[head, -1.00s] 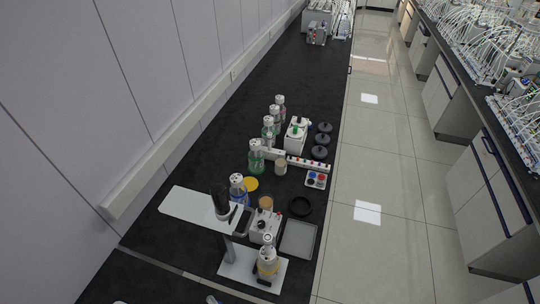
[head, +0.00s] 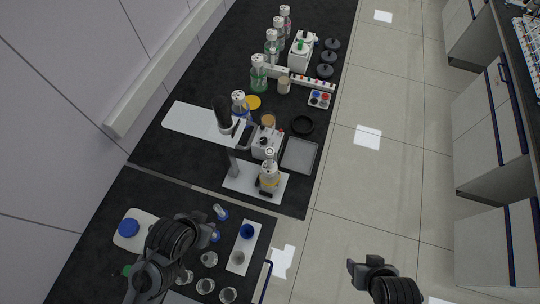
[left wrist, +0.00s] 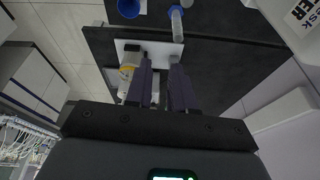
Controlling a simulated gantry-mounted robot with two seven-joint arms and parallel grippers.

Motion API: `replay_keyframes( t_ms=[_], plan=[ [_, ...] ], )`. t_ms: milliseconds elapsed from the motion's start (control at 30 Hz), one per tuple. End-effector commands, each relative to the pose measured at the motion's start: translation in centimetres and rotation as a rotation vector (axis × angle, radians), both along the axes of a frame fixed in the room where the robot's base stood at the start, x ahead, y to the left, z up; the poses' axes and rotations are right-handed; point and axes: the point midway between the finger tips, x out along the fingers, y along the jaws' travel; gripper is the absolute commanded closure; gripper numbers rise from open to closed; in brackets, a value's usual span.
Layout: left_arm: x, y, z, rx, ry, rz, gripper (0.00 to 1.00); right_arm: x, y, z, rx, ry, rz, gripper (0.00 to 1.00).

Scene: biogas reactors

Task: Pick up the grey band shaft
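I cannot pick out a shaft with a grey band in either view. A white strip (head: 250,251) on the near bench carries a blue cup-like part (head: 247,230) and a small grey round part (head: 238,257). The blue part also shows at the top of the left wrist view (left wrist: 128,7), near a clear tube-like piece (left wrist: 176,22). My left gripper (left wrist: 163,103) has its two dark fingers apart with nothing visible between them. In the head view its arm covers part of the near bench. My right gripper (head: 364,266) hangs over the floor; its finger gap is unclear.
A bottle reactor (head: 269,177) stands on a white stand base (head: 240,181) on the farther bench. A grey tray (head: 299,155) lies farther back. The right aisle floor is open.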

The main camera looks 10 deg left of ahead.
Motion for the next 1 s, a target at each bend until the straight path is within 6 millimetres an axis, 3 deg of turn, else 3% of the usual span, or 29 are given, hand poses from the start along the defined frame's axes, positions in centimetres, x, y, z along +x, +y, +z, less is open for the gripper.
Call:
replay_keyframes(
  t_ms=[200, 400, 433, 767, 867, 1000],
  plan=[
    [0.0, 0.0, 0.0, 0.0, 0.0, 0.0, 0.77, 0.0, 0.0, 0.0, 0.001, 0.0, -0.001, 0.43],
    [0.0, 0.0, 0.0, 0.0, 0.0, 0.0, 0.48, 0.0, 0.1, 0.0, 0.004, 0.0, -0.003, 0.43],
    [0.0, 0.0, 0.0, 0.0, 0.0, 0.0, 0.47, 0.0, 0.1, 0.0, 0.005, 0.0, -0.004, 0.43],
    [0.3, 0.0, 0.1, 0.003, -0.017, -0.015, 0.47, 0.0, 0.2, 0.0, 0.011, 0.0, -0.007, 0.43],
    [1.5, -0.1, 0.5, -0.006, -0.084, -0.022, 0.47, 0.0, 0.2, 0.0, 0.01, 0.001, -0.006, 0.43],
    [4.6, 0.2, 0.8, -0.026, -0.248, 0.006, 0.47, 0.1, 0.2, 0.0, 0.01, -0.001, -0.006, 0.43]
  ],
)
